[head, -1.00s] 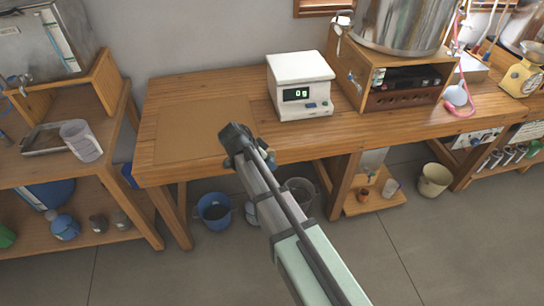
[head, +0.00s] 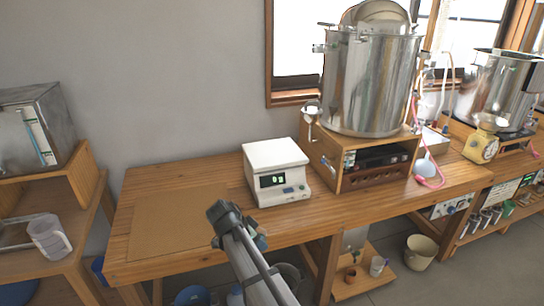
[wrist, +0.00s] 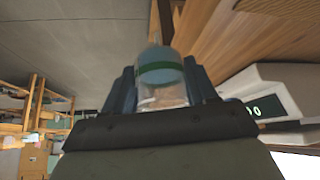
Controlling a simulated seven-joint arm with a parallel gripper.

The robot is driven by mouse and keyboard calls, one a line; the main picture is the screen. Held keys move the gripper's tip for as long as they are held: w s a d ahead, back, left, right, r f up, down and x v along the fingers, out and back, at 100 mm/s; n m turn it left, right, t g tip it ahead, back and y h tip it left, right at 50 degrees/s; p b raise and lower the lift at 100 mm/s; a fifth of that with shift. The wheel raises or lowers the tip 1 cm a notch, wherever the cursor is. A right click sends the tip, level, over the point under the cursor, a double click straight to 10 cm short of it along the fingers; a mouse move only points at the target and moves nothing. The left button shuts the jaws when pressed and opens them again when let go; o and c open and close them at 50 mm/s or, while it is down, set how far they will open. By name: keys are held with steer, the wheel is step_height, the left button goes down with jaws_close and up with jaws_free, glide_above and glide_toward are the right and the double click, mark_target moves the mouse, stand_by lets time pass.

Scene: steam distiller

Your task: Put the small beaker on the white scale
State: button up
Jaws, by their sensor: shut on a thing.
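The white scale (head: 262,158) stands on the wooden bench, its lit display facing the front. Its edge and display also show at the right of the wrist view (wrist: 262,84). My gripper (head: 230,218) is at the bench's front edge, to the left and front of the scale, apart from it. In the wrist view my gripper (wrist: 163,92) is shut on a small clear vessel with a blue-green band, which looks like the small beaker (wrist: 160,73). My gripper mostly hides it in the head view. The scale's top is empty.
A brown mat (head: 165,228) lies bare on the bench left of the scale. A wooden box (head: 345,165) carrying a large steel pot (head: 368,85) stands close on the scale's right. A plastic jug (head: 48,236) stands on the left shelf.

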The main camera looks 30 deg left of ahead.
steer(key=w+a+r+m+h, duration=0.1)
steer(key=w+a+r, duration=0.1)
steer(key=w+r, duration=0.55)
steer(key=w+a+r+m, duration=0.1)
steer(key=w+r, duration=0.3)
steer(key=w, duration=0.7)
step_height(320, 180, up, 13)
steer(key=n+y, duration=0.1)
steer(key=n, duration=0.1)
glide_above(276, 150)
steer(key=s, duration=0.2)
steer(key=shift+s+a+f+n, duration=0.1)
steer(key=shift+s+a+n, duration=0.05)
steer(key=shift+a+n, duration=0.3)
steer(key=shift+y, duration=0.3)
steer(key=shift+f, duration=5)
steer(key=shift+f, duration=0.1)
steer(key=o, duration=1.2)
steer(key=shift+c, duration=0.2)
